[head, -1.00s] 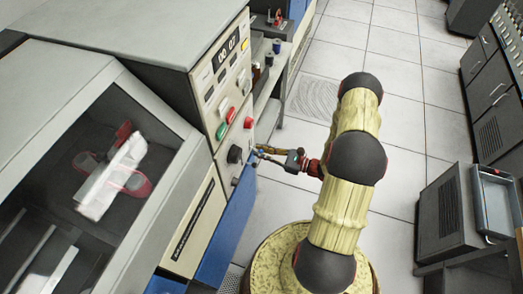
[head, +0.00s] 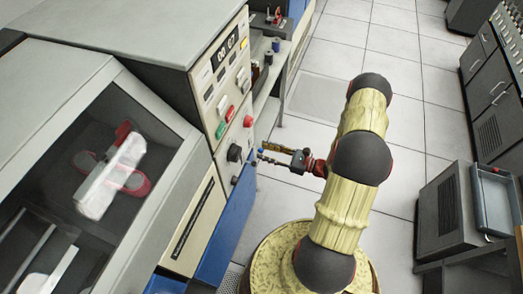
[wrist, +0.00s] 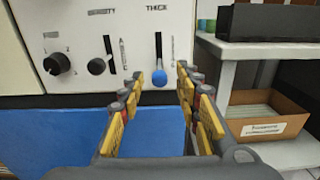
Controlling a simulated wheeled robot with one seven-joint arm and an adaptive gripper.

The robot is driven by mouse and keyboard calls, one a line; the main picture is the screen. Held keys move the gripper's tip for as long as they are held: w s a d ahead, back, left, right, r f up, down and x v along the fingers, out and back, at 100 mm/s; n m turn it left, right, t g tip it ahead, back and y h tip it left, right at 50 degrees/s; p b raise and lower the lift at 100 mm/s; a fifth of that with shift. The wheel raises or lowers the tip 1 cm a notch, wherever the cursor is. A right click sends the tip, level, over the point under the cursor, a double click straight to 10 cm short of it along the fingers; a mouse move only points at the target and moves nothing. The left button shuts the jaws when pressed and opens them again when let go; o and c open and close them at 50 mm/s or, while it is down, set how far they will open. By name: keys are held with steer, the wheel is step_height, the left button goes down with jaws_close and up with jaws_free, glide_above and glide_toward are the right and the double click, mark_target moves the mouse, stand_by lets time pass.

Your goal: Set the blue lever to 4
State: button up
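The blue lever (wrist: 160,77) has a round blue knob and sits at the lower end of a vertical slot under the word "THICK" on the white panel in the wrist view. No number by its slot is readable. My gripper (wrist: 160,74) is open, with one finger on each side of the knob in the picture. The knob shows between the fingertips, and I cannot tell whether it is ahead of them or level with them. In the head view my gripper (head: 266,156) is close to the panel's right edge, and its fingertips are too small to judge contact.
Left of the lever are a black slider (wrist: 97,66) in a lettered slot and a black dial (wrist: 57,64). Below is a blue panel (wrist: 60,135). A shelf (wrist: 222,47) with a cardboard box (wrist: 262,122) stands close on the right. Clear floor (head: 310,135) lies right of the machine.

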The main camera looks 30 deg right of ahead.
steer(key=v, duration=0.9)
steer(key=shift+s+d, duration=0.25)
steer(key=shift+s, duration=0.05)
